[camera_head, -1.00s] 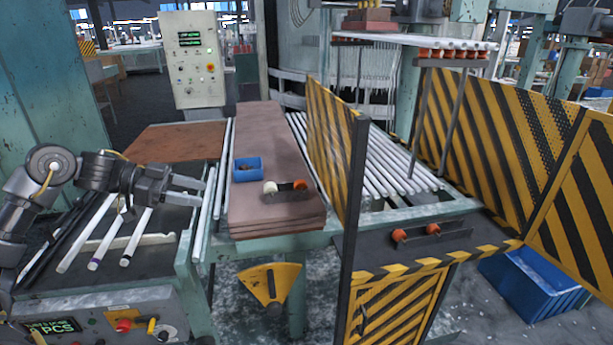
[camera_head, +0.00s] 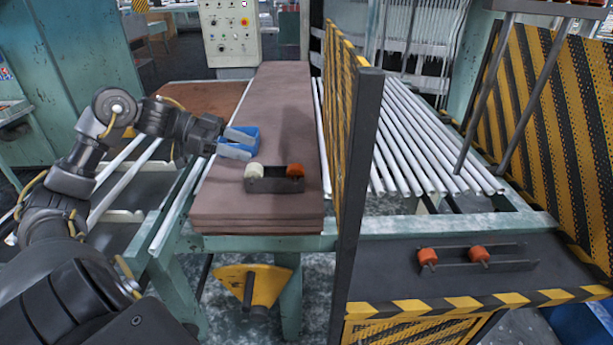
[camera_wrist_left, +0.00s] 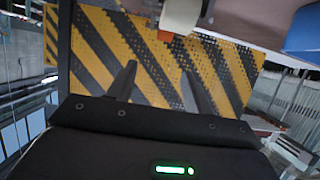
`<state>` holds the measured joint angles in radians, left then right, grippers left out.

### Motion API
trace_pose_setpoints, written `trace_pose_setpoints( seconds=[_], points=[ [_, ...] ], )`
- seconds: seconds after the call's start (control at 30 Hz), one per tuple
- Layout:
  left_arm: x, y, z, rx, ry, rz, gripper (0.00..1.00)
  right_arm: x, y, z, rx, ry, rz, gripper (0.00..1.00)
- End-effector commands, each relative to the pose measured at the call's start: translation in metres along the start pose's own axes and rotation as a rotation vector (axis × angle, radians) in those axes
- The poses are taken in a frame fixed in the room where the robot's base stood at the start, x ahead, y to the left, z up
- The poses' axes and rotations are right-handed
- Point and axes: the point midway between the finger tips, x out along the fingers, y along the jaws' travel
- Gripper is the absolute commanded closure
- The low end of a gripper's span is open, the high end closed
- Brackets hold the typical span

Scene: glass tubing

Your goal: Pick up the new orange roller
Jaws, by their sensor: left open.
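A small dark holder (camera_head: 272,185) stands on the brown padded table, with a white roller (camera_head: 254,170) at its left end and an orange roller (camera_head: 295,170) at its right end. My left gripper (camera_head: 250,143) is open and empty, just behind and left of the holder, overlapping the blue box (camera_head: 236,149). In the left wrist view the fingers (camera_wrist_left: 160,78) are apart with nothing between them. The white roller (camera_wrist_left: 180,16) hangs above them at the top, with a bit of orange (camera_wrist_left: 164,36) beside it. My right gripper is out of view.
A striped guard panel (camera_head: 347,120) stands upright just right of the holder. Beyond it, two more orange rollers, one left (camera_head: 428,257) and one right (camera_head: 479,255), sit on a dark rack. White glass tubes (camera_head: 425,145) lie on the frame behind.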

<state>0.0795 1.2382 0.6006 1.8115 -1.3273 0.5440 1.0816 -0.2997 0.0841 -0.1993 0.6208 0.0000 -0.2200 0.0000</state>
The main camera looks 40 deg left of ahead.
Motion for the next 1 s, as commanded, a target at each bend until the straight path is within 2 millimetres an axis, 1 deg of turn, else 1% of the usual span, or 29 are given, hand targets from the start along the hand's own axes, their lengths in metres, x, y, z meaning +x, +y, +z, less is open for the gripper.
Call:
trace_pose_setpoints(
  seconds=[0.03,0.1,0.23,0.33,0.4,0.5,0.6,0.7,0.87,0.93,1.0],
  points=[
    [0.003,0.000,0.007,0.000,0.000,0.000,0.49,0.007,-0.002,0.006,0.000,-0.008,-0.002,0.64],
    [0.005,0.000,0.010,0.001,0.000,0.002,0.49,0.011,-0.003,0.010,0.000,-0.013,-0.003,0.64],
    [0.007,-0.001,0.009,0.002,-0.001,0.005,0.49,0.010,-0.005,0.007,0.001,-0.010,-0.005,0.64],
    [0.015,-0.001,0.005,0.004,0.000,0.009,0.49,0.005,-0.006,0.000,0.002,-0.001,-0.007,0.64],
    [0.026,-0.001,0.003,0.006,0.001,0.012,0.49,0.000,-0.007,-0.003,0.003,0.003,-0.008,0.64],
    [0.044,0.000,0.003,0.005,0.002,0.014,0.49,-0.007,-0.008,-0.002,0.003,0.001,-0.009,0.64],
    [0.057,-0.001,0.004,0.005,0.002,0.012,0.49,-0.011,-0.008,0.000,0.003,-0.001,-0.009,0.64],
    [0.064,-0.001,0.005,0.004,0.001,0.010,0.49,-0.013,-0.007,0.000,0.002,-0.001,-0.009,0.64],
    [0.066,0.000,0.007,0.003,0.000,0.008,0.49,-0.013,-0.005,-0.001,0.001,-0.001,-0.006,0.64],
    [0.071,0.000,0.005,0.003,0.001,0.009,0.49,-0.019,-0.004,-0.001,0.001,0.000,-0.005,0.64],
    [0.080,0.001,0.003,0.002,0.002,0.011,0.49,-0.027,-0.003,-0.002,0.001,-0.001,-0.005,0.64]
  ],
)
